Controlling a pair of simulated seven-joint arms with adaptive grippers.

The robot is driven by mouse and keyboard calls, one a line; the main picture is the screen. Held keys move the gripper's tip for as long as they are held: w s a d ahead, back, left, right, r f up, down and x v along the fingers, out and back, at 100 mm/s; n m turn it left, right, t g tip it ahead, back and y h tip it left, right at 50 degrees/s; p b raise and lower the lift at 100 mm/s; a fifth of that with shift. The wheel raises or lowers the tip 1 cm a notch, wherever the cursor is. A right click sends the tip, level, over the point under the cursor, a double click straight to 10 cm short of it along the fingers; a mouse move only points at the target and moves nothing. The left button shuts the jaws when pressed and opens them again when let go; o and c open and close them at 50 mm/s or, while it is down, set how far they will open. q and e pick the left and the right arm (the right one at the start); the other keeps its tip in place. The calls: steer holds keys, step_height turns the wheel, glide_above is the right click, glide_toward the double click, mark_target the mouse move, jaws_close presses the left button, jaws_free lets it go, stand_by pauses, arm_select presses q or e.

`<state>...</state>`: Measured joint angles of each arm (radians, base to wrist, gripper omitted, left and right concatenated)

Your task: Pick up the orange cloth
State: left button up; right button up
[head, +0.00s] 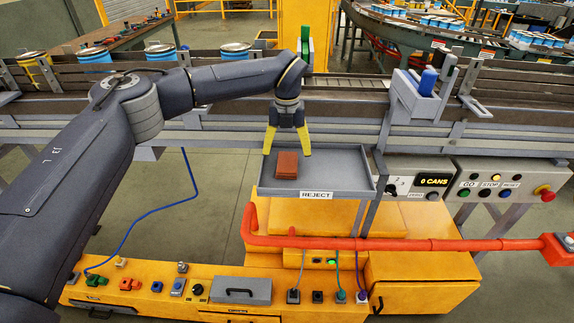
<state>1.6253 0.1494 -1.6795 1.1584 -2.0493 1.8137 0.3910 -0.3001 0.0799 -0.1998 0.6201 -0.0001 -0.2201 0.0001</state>
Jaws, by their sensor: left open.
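The orange cloth (287,165) is a small folded reddish-orange block. It lies in the left part of the grey reject tray (345,183). My left gripper (287,154) has yellow fingers and points down over the cloth. Its fingers are spread, one to each side of the cloth's upper part in the picture. I see no contact with the cloth, and the exact height of the fingertips above the tray is hard to tell. My right gripper does not show.
The conveyor (340,84) runs behind the tray, with several cans at the left. A control panel (511,180) is at the right. An orange-red rail (400,244) crosses in front, above a yellow cabinet (420,285).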

mark_target(287, 161)
arm_select(q)
steer(key=shift+s+f, duration=0.15)
steer(key=shift+f, duration=2.5)
steer(key=c, duration=1.2)
